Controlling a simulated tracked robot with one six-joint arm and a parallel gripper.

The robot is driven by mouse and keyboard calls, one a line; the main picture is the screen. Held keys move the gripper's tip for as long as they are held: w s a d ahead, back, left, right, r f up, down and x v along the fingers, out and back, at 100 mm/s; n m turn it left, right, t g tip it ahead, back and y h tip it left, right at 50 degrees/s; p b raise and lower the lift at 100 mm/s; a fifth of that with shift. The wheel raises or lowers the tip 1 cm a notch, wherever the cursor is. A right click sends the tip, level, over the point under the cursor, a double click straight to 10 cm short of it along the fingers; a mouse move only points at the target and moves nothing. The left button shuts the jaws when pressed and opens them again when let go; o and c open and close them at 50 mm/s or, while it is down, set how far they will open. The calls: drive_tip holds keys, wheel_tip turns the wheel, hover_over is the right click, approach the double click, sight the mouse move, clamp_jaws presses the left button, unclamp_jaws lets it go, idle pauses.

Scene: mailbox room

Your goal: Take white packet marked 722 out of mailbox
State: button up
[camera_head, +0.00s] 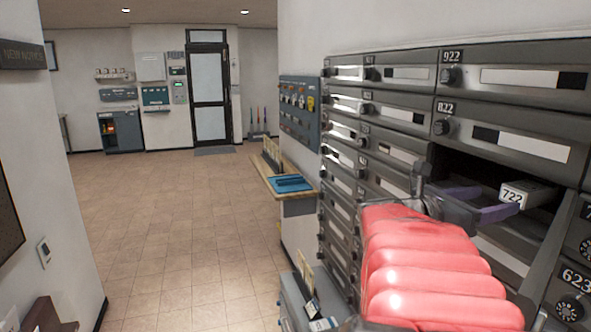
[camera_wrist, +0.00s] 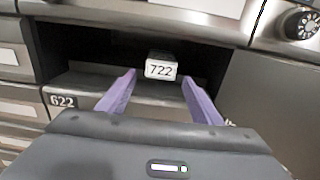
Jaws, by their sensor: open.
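The white packet marked 722 (camera_wrist: 161,69) sits inside an open, dark mailbox compartment (camera_wrist: 88,48), its labelled end facing out. It also shows in the head view (camera_head: 513,196), at the right. My gripper (camera_wrist: 158,84) has purple fingers spread apart, one to the left and one to the right of the packet's end in the wrist view. The fingers reach into the compartment mouth and are empty. In the head view my gripper (camera_head: 482,205) is partly hidden by my red arm cover. I cannot tell whether the fingertips touch the packet.
Closed mailboxes surround the opening, with 822 (camera_head: 505,140) above and 623 (camera_head: 572,295) at lower right. An opened door (camera_wrist: 275,90) stands at the right of the compartment. A shelf with a blue tray (camera_head: 290,184) juts from the wall. The tiled floor at left is clear.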

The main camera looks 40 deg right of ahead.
sight(513, 194)
drive_tip(key=shift+x, duration=4.1)
drive_tip(key=shift+c, duration=0.6)
drive_tip(key=c, duration=0.7)
drive_tip(key=shift+s+r, duration=0.15)
drive_tip(key=shift+r, duration=0.15)
drive_tip(key=shift+a, duration=0.1)
drive_tip(key=v, duration=1.5)
